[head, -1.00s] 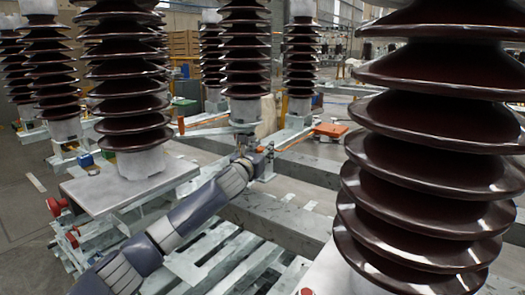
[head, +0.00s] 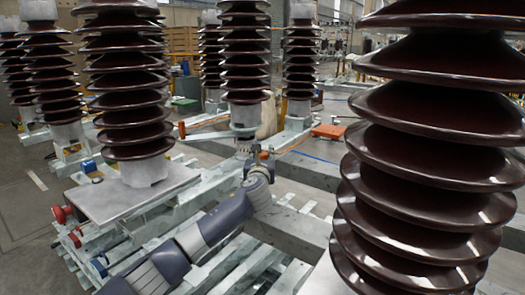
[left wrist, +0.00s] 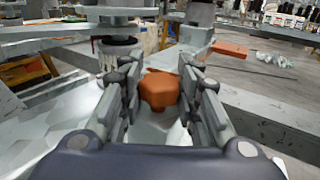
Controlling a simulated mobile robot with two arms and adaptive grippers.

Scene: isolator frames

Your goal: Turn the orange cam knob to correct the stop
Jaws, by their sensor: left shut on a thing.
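The orange cam knob (left wrist: 159,91) shows in the left wrist view between the two fingers of my left gripper (left wrist: 160,70). The fingers are shut on it, one on each side. In the head view my left gripper (head: 256,162) is at the foot of the middle insulator, and a small orange part of the knob (head: 264,155) shows beside it. The stop cannot be made out. My right gripper is not in view.
A large brown ribbed insulator (head: 430,170) fills the right side of the head view. Another insulator (head: 125,90) stands on a pale plate (head: 105,205) at left. Grey beams (head: 300,225) surround my arm. An orange box (head: 328,131) lies behind.

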